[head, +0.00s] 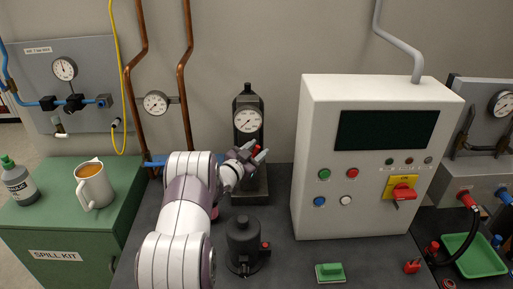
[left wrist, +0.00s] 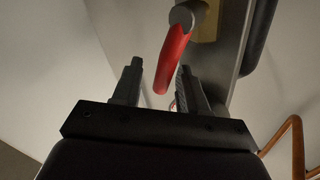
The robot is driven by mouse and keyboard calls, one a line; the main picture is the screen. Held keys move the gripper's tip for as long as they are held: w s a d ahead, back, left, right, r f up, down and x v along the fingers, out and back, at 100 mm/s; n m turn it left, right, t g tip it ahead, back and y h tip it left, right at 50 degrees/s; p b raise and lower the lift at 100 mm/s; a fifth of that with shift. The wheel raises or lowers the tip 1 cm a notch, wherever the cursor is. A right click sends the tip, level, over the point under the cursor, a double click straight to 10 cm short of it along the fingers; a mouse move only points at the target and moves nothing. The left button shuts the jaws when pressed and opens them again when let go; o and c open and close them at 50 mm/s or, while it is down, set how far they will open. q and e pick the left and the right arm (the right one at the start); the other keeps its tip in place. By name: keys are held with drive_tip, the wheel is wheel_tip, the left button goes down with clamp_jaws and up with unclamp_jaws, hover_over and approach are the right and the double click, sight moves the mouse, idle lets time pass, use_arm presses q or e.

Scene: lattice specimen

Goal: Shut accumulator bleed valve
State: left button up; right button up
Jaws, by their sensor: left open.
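The accumulator (head: 247,100) is a dark upright bottle with a white-faced gauge on its stand, at the middle back of the bench in the head view. Its bleed valve has a red lever (left wrist: 173,58), hanging from a grey round pivot on a brass-coloured body (left wrist: 207,20) in the left wrist view. My left gripper (head: 257,155) is in front of the stand, below the gauge. Its fingers (left wrist: 160,80) are open, and the lever's lower end appears between them; contact is not clear. In the head view the gripper hides most of the valve. My right gripper is not in view.
A white control cabinet (head: 375,120) stands close on the right. A dark cylindrical unit (head: 243,240) sits on the bench in front of the stand. Copper pipes (head: 133,75) run up the wall on the left. A green block (head: 329,272) lies at the front.

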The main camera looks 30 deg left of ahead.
use_arm(q)
drive_tip(key=shift+w+a+f, duration=0.25)
drive_tip(key=shift+w, duration=0.05)
drive_tip(key=shift+c, duration=0.3)
drive_tip(key=shift+s+d, duration=0.1)
clamp_jaws()
drive_tip(key=shift+d+m, duration=0.15)
drive_tip(key=shift+m, duration=0.15)
wheel_tip(320, 180, down, 5)
drive_tip(key=w+d+m+g+y+b, duration=0.2)
drive_tip(key=m+g+y+b, duration=0.2)
drive_tip(key=m+g+b, duration=0.3)
drive_tip(key=shift+d+f+m+b, duration=0.2)
drive_tip(key=shift+d+m+b, duration=0.2)
drive_tip(key=shift+b, duration=0.65)
drive_tip(key=shift+s, duration=0.1)
